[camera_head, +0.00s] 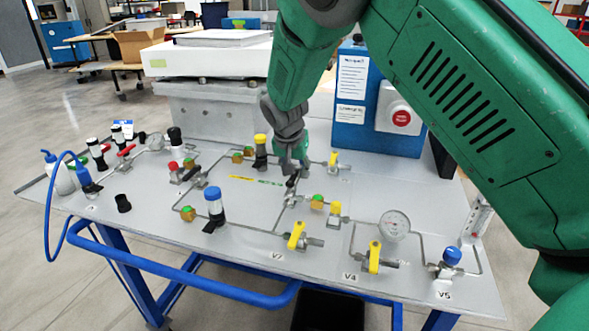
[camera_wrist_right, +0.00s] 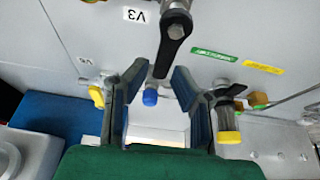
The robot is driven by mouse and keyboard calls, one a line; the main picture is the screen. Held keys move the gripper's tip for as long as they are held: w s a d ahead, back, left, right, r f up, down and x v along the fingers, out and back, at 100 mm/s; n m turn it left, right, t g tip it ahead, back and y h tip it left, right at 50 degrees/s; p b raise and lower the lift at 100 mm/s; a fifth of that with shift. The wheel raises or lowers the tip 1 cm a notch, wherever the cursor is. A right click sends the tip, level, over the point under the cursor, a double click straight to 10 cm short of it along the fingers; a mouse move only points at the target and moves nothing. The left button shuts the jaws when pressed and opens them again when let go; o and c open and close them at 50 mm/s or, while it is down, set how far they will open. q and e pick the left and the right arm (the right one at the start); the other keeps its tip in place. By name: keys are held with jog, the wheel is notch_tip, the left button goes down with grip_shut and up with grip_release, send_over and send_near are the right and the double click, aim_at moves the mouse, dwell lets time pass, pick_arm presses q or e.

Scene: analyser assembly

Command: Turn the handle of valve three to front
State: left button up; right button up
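Valve three has a black lever handle (camera_wrist_right: 172,40) in the right wrist view, beside the V3 label (camera_wrist_right: 134,15). In the head view the dark handle (camera_head: 292,181) shows just under my right gripper (camera_head: 292,162). In the wrist view my right gripper (camera_wrist_right: 158,76) is open, with its two fingers apart. The free end of the handle reaches to the gap between the fingertips; I cannot tell whether it touches them. The head view shows the gripper from above and partly hides the valve. My left gripper is not in view.
The grey panel table (camera_head: 135,225) carries pipes, yellow-handled valves (camera_head: 296,235), a gauge (camera_head: 394,225) and a blue-topped cylinder (camera_head: 214,203). A blue box with a red button (camera_head: 401,118) stands behind right. A yellow-capped part (camera_wrist_right: 229,137) is close beside one finger.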

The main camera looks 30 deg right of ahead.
grip_shut()
